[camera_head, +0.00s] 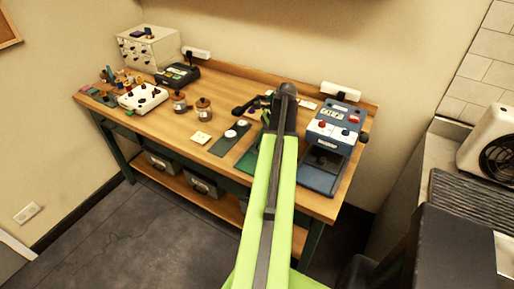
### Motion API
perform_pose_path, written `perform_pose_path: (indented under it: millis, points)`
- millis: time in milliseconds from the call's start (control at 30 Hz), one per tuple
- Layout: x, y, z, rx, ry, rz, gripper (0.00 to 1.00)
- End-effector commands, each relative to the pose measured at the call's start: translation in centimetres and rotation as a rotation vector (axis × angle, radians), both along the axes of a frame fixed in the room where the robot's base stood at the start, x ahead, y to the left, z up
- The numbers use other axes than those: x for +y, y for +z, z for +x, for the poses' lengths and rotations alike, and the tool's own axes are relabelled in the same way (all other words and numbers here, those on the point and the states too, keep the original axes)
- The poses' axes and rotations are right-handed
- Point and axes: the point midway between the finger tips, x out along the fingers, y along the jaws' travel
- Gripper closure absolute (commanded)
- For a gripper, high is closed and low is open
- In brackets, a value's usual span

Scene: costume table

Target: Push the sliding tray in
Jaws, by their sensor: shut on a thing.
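A blue machine (335,124) with a white control panel stands at the right end of the wooden workbench. A dark blue tray-like part (319,176) sticks out low at its front, toward the bench's front edge. This looks like the sliding tray, drawn out. My green and dark grey arm reaches up over the bench just left of it. My gripper does not show; the arm seems to hide it. I cannot tell whether it touches the tray.
The wooden workbench (168,123) also holds a dark mat (224,143) with white round pieces, two brown jars, a white switch box (142,98) and a drawer cabinet (149,48). A grey counter stands at the right. Bare bench top lies front left.

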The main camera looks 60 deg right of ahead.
Motion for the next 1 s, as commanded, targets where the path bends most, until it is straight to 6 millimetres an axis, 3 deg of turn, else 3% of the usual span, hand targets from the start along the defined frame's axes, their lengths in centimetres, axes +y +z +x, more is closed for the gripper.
perform_pose_path:
  millis: [200, 233, 400, 733, 1000]
  points:
    - [0.1, 0.0, -0.1, 0.001, 0.0, 0.0, 1.0]
    - [0.1, 0.0, -0.1, 0.001, 0.0, 0.0, 0.72]
    - [0.1, 0.0, -0.1, 0.001, 0.0, 0.0, 0.51]
    - [0.1, 0.4, 0.0, 0.0, 0.001, 0.0, 0.51]
    - [0.1, 5.6, -0.6, 0.001, -0.002, 0.0, 0.51]
